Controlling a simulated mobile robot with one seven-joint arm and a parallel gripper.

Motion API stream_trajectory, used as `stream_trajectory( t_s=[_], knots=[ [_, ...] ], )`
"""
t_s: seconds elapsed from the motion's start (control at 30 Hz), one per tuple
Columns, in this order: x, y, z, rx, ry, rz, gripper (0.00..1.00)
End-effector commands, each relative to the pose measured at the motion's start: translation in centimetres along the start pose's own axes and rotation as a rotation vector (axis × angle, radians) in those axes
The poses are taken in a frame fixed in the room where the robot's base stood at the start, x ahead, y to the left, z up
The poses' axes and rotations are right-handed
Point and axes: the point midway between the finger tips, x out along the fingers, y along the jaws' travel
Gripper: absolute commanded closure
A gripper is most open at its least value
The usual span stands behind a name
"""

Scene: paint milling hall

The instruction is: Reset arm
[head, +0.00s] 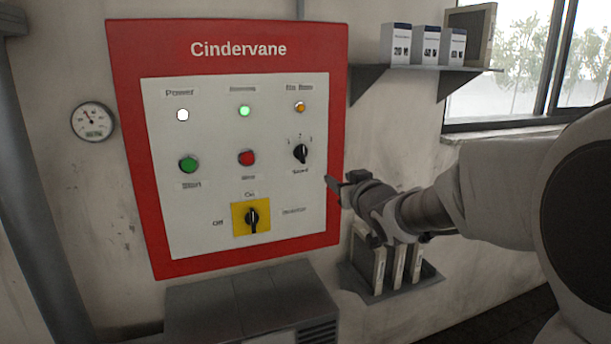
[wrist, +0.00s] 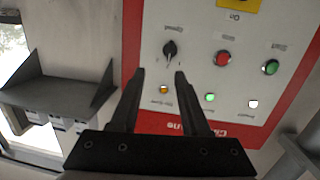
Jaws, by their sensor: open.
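My gripper (head: 336,184) is at the right edge of the red-framed Cindervane control panel (head: 330,80), apart from the speed knob. In the wrist view my gripper (wrist: 159,74) is open with nothing between its fingers, and the panel appears upside down. The panel bears a black selector knob (head: 300,153), a green button (head: 188,164), a red button (head: 247,158) and a black rotary switch (head: 252,217) on a yellow plate, its handle upright toward "On". The white lamp (head: 183,115), green lamp (head: 244,111) and amber lamp (head: 300,107) look lit.
A shelf (head: 420,70) with white boxes (head: 426,45) is on the wall at upper right, beside a window. A lower shelf (head: 380,292) holds several upright items below my arm. A grey cabinet (head: 240,305) stands under the panel. A round gauge (head: 93,121) is at left.

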Motion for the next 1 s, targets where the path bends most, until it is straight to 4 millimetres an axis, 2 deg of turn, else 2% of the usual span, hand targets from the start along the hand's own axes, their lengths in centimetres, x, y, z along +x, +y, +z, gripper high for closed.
stream_trajectory(
  t_s=[0.17, 0.33, 0.47, 0.6, 0.7, 0.83, 1.0],
  knots=[
    [-6.2, 1.1, 1.2, -0.021, -0.194, 0.139, 0.54],
    [-13.3, 1.3, 4.0, -0.001, -0.401, 0.23, 0.54],
    [-19.2, 0.5, 6.8, 0.037, -0.565, 0.259, 0.54],
    [-25.6, -1.3, 10.1, 0.086, -0.735, 0.245, 0.54],
    [-29.3, -2.7, 12.0, 0.116, -0.836, 0.216, 0.54],
    [-32.5, -4.1, 13.7, 0.143, -0.922, 0.178, 0.54],
    [-33.9, -4.8, 14.5, 0.154, -0.965, 0.157, 0.54]
  ],
)
